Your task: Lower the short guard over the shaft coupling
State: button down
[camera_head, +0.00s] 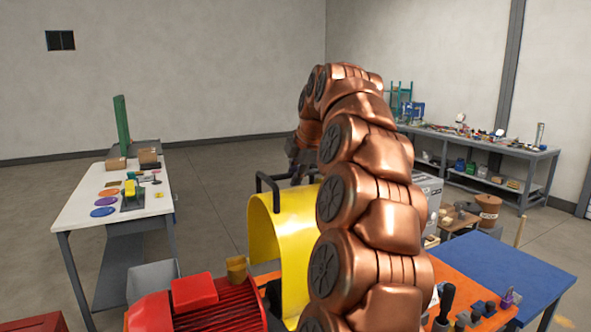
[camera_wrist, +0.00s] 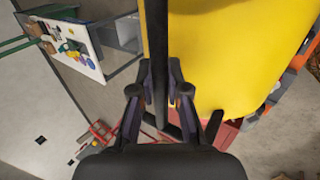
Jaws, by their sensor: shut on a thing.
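A yellow arched guard (camera_head: 290,235) with a black bar handle (camera_head: 262,184) on top stands behind and right of the red motor (camera_head: 205,305). My gripper (camera_wrist: 161,92) is shut on the black handle, which runs between its fingers in the wrist view. The yellow guard (camera_wrist: 225,50) fills the upper right of that view. I cannot make out the shaft coupling; the guard and my arm cover that area. I cannot tell whether the guard rests on anything.
A white table (camera_head: 120,210) stands at left. A blue-topped table (camera_head: 515,270) with tools is at right. A grey bench (camera_head: 480,150) stands behind.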

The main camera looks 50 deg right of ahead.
aim_at(310, 216)
notch_tip(310, 216, down, 18)
jog(key=b, duration=1)
jog(key=shift+b, duration=0.3)
dwell(0.3)
dwell(0.4)
jog(key=shift+s+f+b, duration=0.15)
jog(key=shift+f+b, duration=0.2)
jog(key=shift+b, duration=0.05)
dwell(0.4)
jog(key=c, duration=1.1)
grip_release()
jog(key=shift+a, duration=0.1)
jog(key=shift+f, duration=0.1)
jog(key=v, duration=1.2)
